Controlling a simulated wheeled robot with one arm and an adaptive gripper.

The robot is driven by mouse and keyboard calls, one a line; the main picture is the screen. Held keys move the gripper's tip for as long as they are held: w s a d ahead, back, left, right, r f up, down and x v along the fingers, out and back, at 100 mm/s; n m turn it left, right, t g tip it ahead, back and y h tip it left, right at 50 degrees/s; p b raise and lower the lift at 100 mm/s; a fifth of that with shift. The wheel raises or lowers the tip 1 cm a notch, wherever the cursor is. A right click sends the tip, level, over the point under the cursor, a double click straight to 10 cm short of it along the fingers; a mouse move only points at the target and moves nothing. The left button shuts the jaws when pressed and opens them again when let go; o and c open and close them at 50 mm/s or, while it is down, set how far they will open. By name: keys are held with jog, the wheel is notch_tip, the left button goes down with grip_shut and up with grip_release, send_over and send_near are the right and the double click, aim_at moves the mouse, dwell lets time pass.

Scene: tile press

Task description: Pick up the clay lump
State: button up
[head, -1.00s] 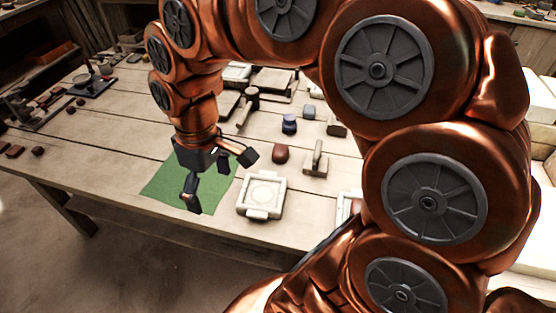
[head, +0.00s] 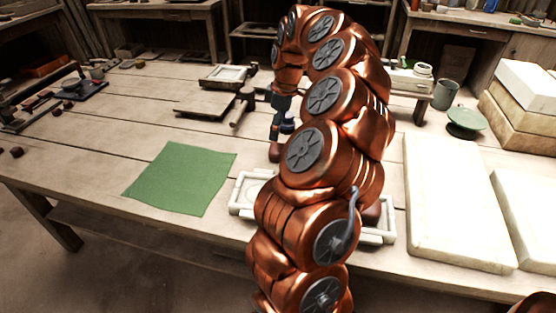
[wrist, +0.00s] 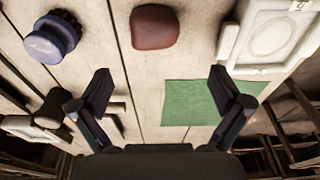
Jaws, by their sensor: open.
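The clay lump (wrist: 154,27) is a rounded reddish-brown block on the table, near the top centre of the wrist view. In the head view only a small part of the clay lump (head: 274,153) shows just below my gripper (head: 276,128), beside my arm. In the wrist view my gripper (wrist: 161,90) has its two fingers spread wide with nothing between them. The lump lies ahead of the fingertips, apart from them, and roughly in line with the gap.
A white square mould (wrist: 270,35) lies right of the lump in the wrist view; a dark blue knobbed piece (wrist: 52,37) stands left. A green cloth (head: 182,180) lies flat near the table's front edge. A mallet (head: 243,105) lies behind. Large white slabs (head: 455,200) fill the right.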

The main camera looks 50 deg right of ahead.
aim_at(277, 152)
jog(key=shift+s+d+f, duration=0.3)
jog(key=shift+d+f, duration=0.35)
jog(key=shift+f, duration=0.1)
jog(key=shift+w+a+f, duration=0.1)
jog(key=shift+w+f, duration=0.05)
jog(key=shift+f, duration=1.05)
jog(key=shift+w+a+f, duration=0.15)
jog(key=shift+f, duration=1)
jog(key=shift+w+a+f, duration=0.1)
jog(key=shift+w+f, duration=0.05)
jog(key=shift+f, duration=1.05)
jog(key=shift+c, duration=0.4)
jog(key=c, duration=1.3)
